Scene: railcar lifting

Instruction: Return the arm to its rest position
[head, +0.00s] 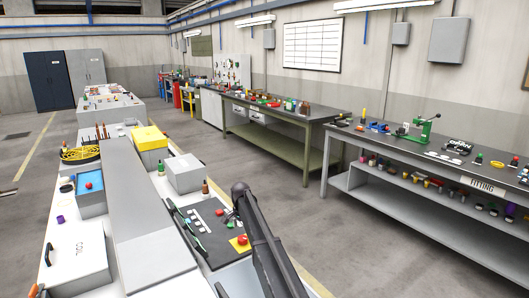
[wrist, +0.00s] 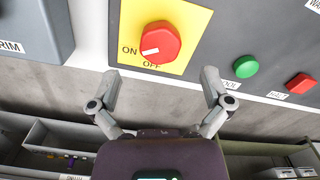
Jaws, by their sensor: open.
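In the wrist view, my gripper (wrist: 160,84) is open, with its two fingers spread and nothing between them. Just beyond the fingertips is a red rotary knob (wrist: 160,40) on a yellow plate (wrist: 190,20) marked ON and OFF. The knob stands apart from the fingers. In the head view, my dark arm (head: 262,245) rises at the bottom middle, beside the panel with the red knob (head: 242,239). My gripper cannot be made out there.
A green button (wrist: 244,66) and a red button (wrist: 300,83) sit right of the knob. In the head view, a grey box (head: 185,173) and a yellow box (head: 150,138) stand near the panel. A fitting bench (head: 480,185) runs along the right, with open floor between.

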